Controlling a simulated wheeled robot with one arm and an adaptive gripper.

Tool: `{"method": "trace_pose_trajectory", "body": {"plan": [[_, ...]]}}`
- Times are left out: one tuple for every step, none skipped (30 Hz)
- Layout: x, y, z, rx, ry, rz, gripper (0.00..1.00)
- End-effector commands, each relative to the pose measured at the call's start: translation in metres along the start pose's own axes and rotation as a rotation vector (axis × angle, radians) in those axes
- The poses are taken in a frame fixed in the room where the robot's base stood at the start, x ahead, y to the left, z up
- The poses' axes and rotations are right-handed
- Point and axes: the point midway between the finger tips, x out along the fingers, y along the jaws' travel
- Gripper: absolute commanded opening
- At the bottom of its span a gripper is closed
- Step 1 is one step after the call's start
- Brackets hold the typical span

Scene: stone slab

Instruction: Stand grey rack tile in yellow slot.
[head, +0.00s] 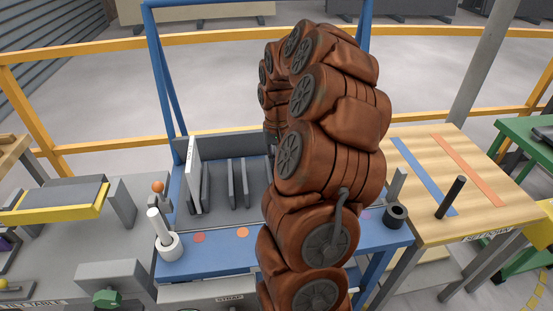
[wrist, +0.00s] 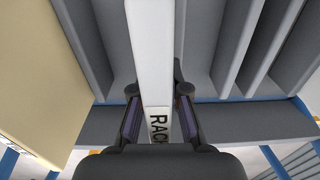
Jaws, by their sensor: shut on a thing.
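The rack tile (wrist: 152,60) is a long pale grey-white slab in the wrist view, with a label on its near end reading "RAC" and the rest cut off. My gripper (wrist: 157,95) has one dark finger on each side of it and is shut on it. In the head view my brown arm hides the gripper and the held tile. The grey rack (head: 218,143) stands on the blue stand there, with upright dividers. Another white labelled slab (head: 194,176) stands upright at its left end. I cannot make out a yellow slot in the rack; part of it is behind my arm.
Dark grey dividers (wrist: 255,50) run close beside the held tile in the wrist view. A beige surface (wrist: 30,70) lies at left. A white post (head: 158,226) and a black ring (head: 396,214) stand on the blue stand. A wooden table (head: 480,185) is at right.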

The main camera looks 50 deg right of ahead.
Motion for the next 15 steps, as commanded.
{"method": "trace_pose_trajectory", "body": {"plan": [[0.0020,0.0001,-0.0002,0.000,0.001,0.000,0.00],[0.0028,0.0001,-0.0002,0.000,0.001,0.000,0.00],[0.0024,0.0000,-0.0002,0.000,0.001,0.000,0.16],[0.0019,0.0000,-0.0002,0.000,0.001,0.000,0.19],[0.0019,0.0000,-0.0002,0.000,0.001,0.000,0.22],[0.0018,0.0000,-0.0003,0.000,0.001,0.000,0.27],[0.0018,0.0000,-0.0003,0.000,0.001,0.000,0.30],[0.0018,0.0000,-0.0003,0.000,0.001,0.000,0.33],[0.0018,0.0000,-0.0002,0.000,0.001,0.000,0.37],[0.0018,-0.0001,-0.0002,0.000,0.001,0.000,0.39],[0.0018,-0.0001,-0.0002,0.000,0.001,0.000,0.39],[0.0018,-0.0002,-0.0002,0.000,0.001,0.000,0.39],[0.0018,-0.0002,-0.0002,0.000,0.001,0.000,0.39],[0.0018,-0.0002,-0.0002,0.000,0.001,0.000,0.39],[0.0018,-0.0002,-0.0002,-0.001,0.001,0.000,0.39]]}}
